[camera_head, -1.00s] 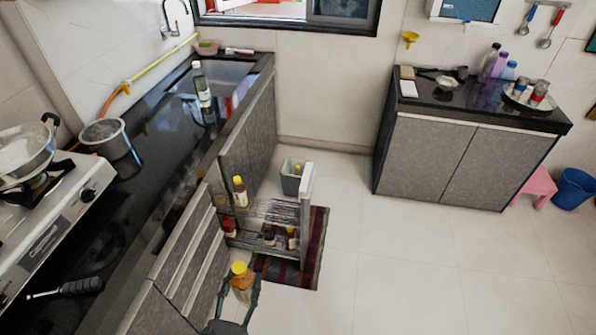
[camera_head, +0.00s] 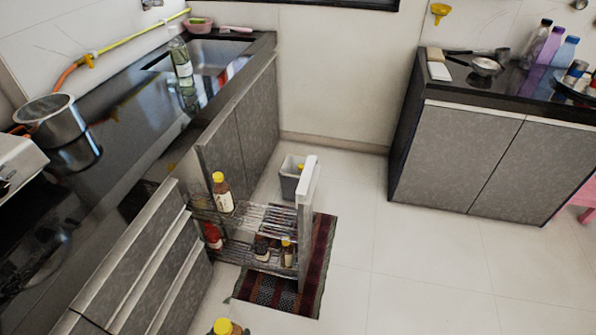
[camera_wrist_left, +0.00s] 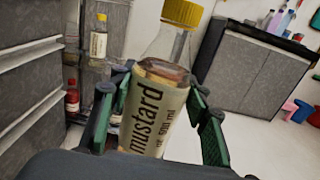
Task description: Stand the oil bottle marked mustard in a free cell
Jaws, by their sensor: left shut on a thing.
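My left gripper (camera_wrist_left: 160,105) is shut on the mustard oil bottle (camera_wrist_left: 158,118). The bottle is clear with a yellow cap and a label reading "mustard". It is slightly tilted in the left wrist view. In the head view only its yellow cap (camera_head: 224,327) and top show at the bottom edge, in front of the pulled-out wire rack (camera_head: 272,213). A yellow-capped bottle (camera_head: 222,196) stands at the left of the rack's upper tier; the tier's middle and right look bare. Cell dividers are hard to make out. My right gripper is not in view.
The lower tier holds a red bottle (camera_head: 212,237), a dark jar (camera_head: 261,248) and a small yellow-capped bottle (camera_head: 287,254). The rack's front panel (camera_head: 306,205) stands at its right. A grey bin (camera_head: 291,180) is behind; a striped mat (camera_head: 322,258) lies below. Floor to the right is clear.

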